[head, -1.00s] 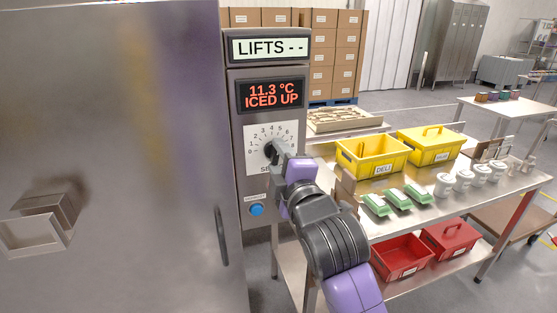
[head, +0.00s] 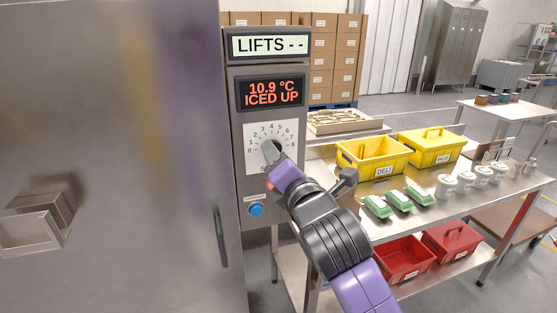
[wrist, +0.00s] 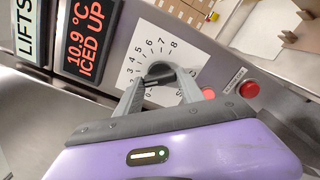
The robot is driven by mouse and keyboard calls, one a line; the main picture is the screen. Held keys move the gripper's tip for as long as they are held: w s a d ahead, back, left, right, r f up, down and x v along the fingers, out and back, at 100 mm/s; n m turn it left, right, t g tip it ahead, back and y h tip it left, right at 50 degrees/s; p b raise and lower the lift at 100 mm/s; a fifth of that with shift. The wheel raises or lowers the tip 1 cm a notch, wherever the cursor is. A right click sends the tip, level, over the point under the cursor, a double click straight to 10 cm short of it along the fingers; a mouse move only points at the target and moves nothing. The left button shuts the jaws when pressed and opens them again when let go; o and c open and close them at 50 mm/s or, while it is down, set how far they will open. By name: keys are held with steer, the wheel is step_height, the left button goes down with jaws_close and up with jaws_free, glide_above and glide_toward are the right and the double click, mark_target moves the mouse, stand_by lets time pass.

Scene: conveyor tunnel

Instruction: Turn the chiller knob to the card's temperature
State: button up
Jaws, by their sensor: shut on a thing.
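The chiller knob is a dark dial on a white scale plate (head: 255,133), with printed numbers around it. The knob (wrist: 160,73) shows between my fingers in the wrist view. My gripper (head: 272,151) is shut on it, and its wrist is tilted. Fingers and knob hide each other partly, so I cannot read the pointer's exact setting. The red display (head: 270,93) above reads 10.9 °C and ICED UP; it also shows in the wrist view (wrist: 87,37). No temperature card can be made out.
A LIFTS display (head: 270,45) tops the panel, and a blue button (head: 256,210) sits below the dial. A steel door with a handle (head: 221,237) stands left. The bench at right holds yellow bins (head: 372,157), green packs (head: 399,199) and white tubs; red bins (head: 402,258) stand below.

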steer(key=shift+f+n, duration=0.15)
steer(key=shift+n, duration=0.45)
steer(key=o, duration=1.4)
steer(key=shift+c, duration=0.2)
steer(key=shift+s, duration=0.1)
steer(key=b+v, duration=0.2)
steer(key=v, duration=0.5)
steer(key=shift+s, duration=0.3)
steer(key=shift+d, duration=0.1)
